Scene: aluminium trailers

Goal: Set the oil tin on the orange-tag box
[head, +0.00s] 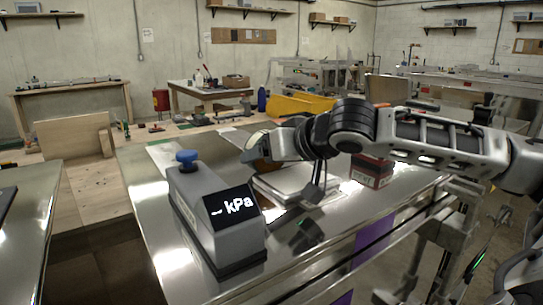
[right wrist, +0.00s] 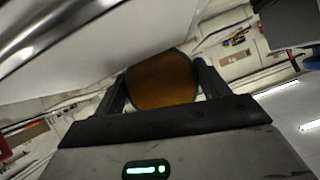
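A round tin (head: 256,146) with a pale edge and a brown side, which looks like the oil tin, is at my right gripper (head: 262,153), above the metal table. In the right wrist view its orange-brown round face (right wrist: 162,80) sits between the two fingers of the right gripper (right wrist: 155,88), which appear to touch its sides. The gripper and arm hide part of it in the head view. I see no orange tag on any box. A dark red box (head: 372,171) stands on the table behind my right forearm, partly hidden. My left gripper is not in view.
A grey gauge unit (head: 214,218) with a blue knob and a "kPa" display stands at the table's front left. A flat pale tray or case (head: 290,186) lies under my right arm. A yellow bin (head: 300,104) is farther back. The table's left strip (head: 150,205) is clear.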

